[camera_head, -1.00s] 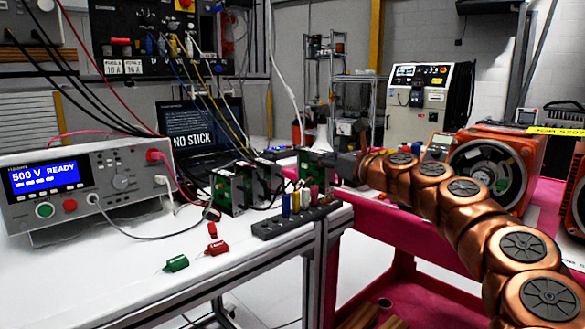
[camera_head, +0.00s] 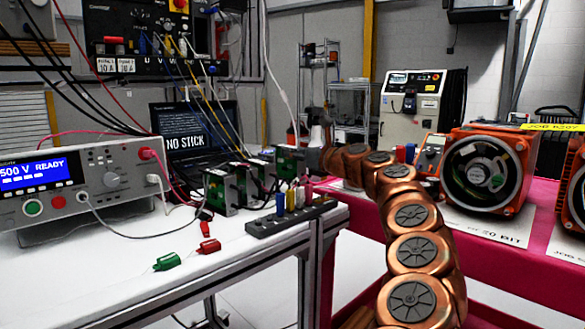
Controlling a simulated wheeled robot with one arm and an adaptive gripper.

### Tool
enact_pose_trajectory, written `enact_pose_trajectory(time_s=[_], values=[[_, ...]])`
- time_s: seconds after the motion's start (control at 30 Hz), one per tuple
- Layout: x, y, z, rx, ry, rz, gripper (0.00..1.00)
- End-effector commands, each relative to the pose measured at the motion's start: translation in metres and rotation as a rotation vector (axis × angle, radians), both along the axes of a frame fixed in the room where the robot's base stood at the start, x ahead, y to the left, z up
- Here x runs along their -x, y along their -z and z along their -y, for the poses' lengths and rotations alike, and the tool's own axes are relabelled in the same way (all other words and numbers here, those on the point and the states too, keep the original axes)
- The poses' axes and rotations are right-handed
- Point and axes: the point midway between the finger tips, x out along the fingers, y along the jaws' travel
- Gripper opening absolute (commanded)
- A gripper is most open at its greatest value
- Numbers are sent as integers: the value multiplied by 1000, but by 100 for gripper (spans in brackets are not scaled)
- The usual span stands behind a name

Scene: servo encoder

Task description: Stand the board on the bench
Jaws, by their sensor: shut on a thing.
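A small green circuit board (camera_head: 289,162) is at my gripper (camera_head: 303,160), at the end of my copper-coloured arm. My gripper is shut on the board, just above the right part of the white bench (camera_head: 150,260). Whether the board's lower edge touches anything is hidden behind the coloured plugs. Several similar green boards stand upright in a row on the bench just left of it, among them the front one (camera_head: 221,189). The fingertips are small and partly hidden.
A dark strip (camera_head: 285,218) with coloured plugs lies at the bench's right edge, in front of the board. Red (camera_head: 208,246) and green clips (camera_head: 167,261) lie on the bench. A tester (camera_head: 80,185) stands left. A magenta table (camera_head: 490,255) with orange motors (camera_head: 487,170) is right.

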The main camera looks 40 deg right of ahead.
Motion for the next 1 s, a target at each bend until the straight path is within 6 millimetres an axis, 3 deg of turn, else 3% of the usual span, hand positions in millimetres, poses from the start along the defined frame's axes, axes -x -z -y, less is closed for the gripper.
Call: enact_pose_trajectory(time_s=[0.27, 0.57, 0.97, 1.0], values=[[-6, 3, 2, 1, 1, 3, 0], [-6, 34, 2, 1, 1, 4, 0], [-6, 36, 2, 1, 1, 3, 0], [-6, 36, 2, 2, 1, 2, 39]])
